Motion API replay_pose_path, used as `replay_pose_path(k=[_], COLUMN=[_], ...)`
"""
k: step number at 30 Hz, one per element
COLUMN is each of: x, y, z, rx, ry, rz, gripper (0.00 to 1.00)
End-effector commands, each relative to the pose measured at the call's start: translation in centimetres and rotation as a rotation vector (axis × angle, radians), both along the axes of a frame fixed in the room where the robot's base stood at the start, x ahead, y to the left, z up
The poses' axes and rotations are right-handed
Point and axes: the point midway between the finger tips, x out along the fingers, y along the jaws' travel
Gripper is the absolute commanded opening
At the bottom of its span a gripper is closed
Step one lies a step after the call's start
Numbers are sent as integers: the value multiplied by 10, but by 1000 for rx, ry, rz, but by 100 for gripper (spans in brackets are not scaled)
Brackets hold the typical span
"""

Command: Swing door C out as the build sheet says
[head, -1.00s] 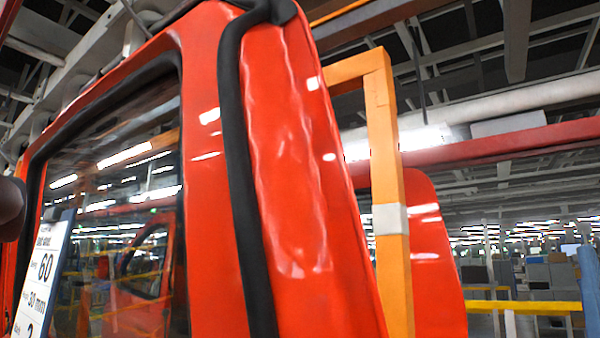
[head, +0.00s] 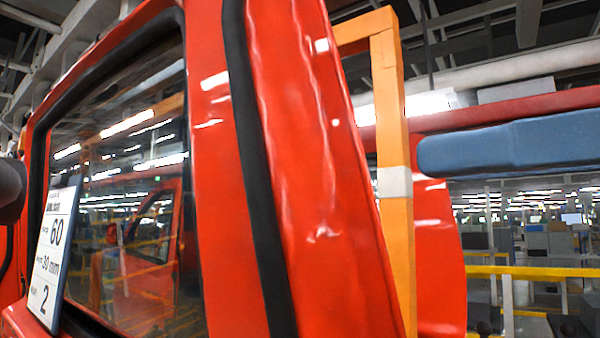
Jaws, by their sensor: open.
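A red vehicle door (head: 230,210) fills the left and middle of the head view, close up. It has a large dark-edged window (head: 130,200) with reflections of the hall. A black seal strip (head: 262,180) runs down the red panel. No letter C shows on it, and its handle and lower part are out of view. A white sheet on a dark board (head: 52,255) leans at the window's lower left; it reads 60, 30 mm and 2, with the smaller text blurred. My gripper is not in view.
An orange post (head: 392,120) with a white band stands just right of the red panel. A blue rounded part (head: 510,143) reaches in from the right edge. A dark rounded object (head: 10,190) is at the left edge. Yellow rails (head: 540,272) cross the lower right.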

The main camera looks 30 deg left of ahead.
Motion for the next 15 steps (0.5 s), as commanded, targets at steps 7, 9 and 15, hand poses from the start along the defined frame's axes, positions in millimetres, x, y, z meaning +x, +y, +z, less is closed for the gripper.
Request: replay_pose_path(k=[7,9,15], x=[2,3,6], y=[43,58,97], z=[4,5,5], rx=[-1,0,2], ry=[0,0,1], rz=[8,8,7], gripper=[95,95,95])
